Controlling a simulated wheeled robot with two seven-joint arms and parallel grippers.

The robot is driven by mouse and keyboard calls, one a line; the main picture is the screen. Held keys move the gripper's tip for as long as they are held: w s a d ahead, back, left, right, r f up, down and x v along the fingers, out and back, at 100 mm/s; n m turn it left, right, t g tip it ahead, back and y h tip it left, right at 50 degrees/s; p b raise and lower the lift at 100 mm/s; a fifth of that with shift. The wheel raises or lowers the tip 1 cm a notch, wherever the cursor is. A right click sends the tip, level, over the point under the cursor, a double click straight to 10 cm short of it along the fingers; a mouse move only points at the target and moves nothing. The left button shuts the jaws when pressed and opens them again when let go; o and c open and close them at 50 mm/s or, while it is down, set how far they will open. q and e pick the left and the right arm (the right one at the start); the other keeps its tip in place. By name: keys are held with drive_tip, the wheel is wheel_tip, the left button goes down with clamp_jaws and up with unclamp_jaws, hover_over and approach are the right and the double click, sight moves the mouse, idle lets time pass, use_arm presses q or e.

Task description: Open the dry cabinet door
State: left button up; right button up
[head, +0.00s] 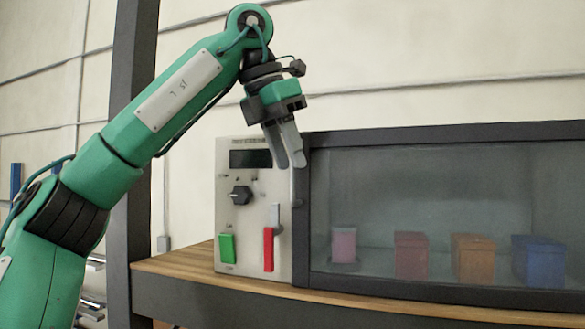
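The dry cabinet has a pale control panel (255,190) on its left and a wide dark-framed glass door (440,190) on its right. The door looks shut against the cabinet. A small grey upright piece (276,217), possibly a handle or lever, stands out near the panel's right side, above a red bar. My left gripper (291,165) points down in front of the panel's upper right, near the door's left edge. Nothing shows between its fingers. Their gap is hard to judge from this angle. My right gripper is out of view.
The panel carries a dark display, a black knob (240,195), a green button (227,248) and a red bar (268,249). Several coloured containers show behind the glass. The cabinet stands on a wooden shelf (180,266) beside a dark post (133,190).

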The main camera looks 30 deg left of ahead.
use_arm(q)
drive_tip(key=shift+x, duration=0.95)
drive_tip(key=shift+w+f, duration=0.15)
drive_tip(key=shift+f, duration=0.2)
clamp_jaws()
drive_tip(key=shift+d, duration=0.1)
